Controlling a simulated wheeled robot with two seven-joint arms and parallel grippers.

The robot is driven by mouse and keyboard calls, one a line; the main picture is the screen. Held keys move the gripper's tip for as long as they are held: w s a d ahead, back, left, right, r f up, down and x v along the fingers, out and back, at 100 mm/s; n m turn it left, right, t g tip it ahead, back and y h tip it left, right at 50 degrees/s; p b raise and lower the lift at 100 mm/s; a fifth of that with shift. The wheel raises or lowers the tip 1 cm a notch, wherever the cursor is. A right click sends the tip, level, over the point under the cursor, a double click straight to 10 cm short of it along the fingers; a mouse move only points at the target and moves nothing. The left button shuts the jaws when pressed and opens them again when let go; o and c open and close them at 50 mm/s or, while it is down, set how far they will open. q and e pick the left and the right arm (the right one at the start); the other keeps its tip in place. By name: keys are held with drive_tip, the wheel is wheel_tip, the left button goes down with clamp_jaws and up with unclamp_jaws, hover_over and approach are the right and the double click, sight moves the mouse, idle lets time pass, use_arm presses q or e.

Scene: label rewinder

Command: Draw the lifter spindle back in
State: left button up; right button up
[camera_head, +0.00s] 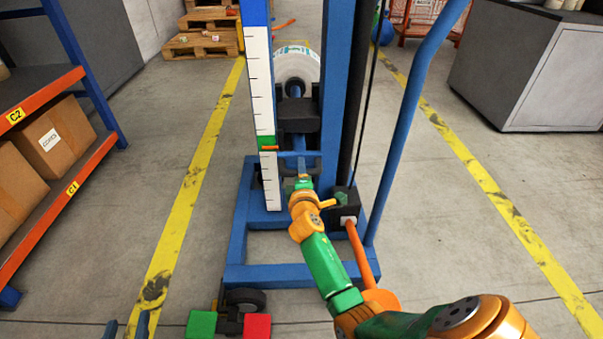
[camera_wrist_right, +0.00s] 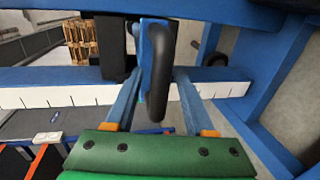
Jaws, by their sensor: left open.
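The lifter (camera_head: 340,60) is a blue upright frame on a blue base, with a black carriage (camera_head: 300,117) between its posts. A blue shaft, seemingly the spindle (camera_head: 296,90), runs from the carriage toward a white roll (camera_head: 298,62) behind. My right gripper (camera_head: 303,180) is at the carriage's near side. In the right wrist view its two blue fingers (camera_wrist_right: 158,85) stand apart, with a black handle (camera_wrist_right: 187,95) on a blue part (camera_wrist_right: 153,50) at the tips; contact is unclear. My left gripper (camera_head: 127,325) is low at the left, empty, its blue fingertips apart.
A white scale (camera_head: 260,90) runs up the left post. A blue push bar (camera_head: 405,120) slants on the right. An orange shelf with boxes (camera_head: 52,138) stands left, a grey cabinet (camera_head: 545,90) right. Floor on both sides is clear.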

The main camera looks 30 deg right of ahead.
clamp_jaws()
idle(1.2)
